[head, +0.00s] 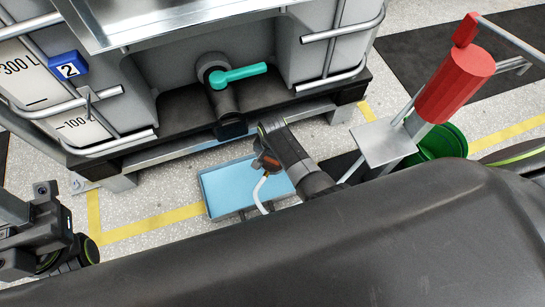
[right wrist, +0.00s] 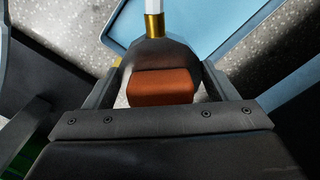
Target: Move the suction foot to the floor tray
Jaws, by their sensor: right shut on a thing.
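My right gripper (head: 266,160) is shut on the suction foot (head: 268,163). In the right wrist view the foot shows as a dark body with an orange block (right wrist: 162,88) between the two fingers, a brass collar and a white tube. In the head view the white tube curves down in front of the light blue floor tray (head: 216,184). The tray lies on the floor below the big container and also shows in the right wrist view (right wrist: 205,35). The foot's height above it is hard to tell. My left gripper (head: 78,254) is at the lower left; its jaws are unclear.
A large grey container with a teal-handled valve (head: 238,74) stands on a dark pallet (head: 290,112) behind the tray. At the right are a red cylinder (head: 455,85) on a stand with a metal plate (head: 383,142) and a green bucket (head: 440,143). Yellow-lined floor left of the tray is clear.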

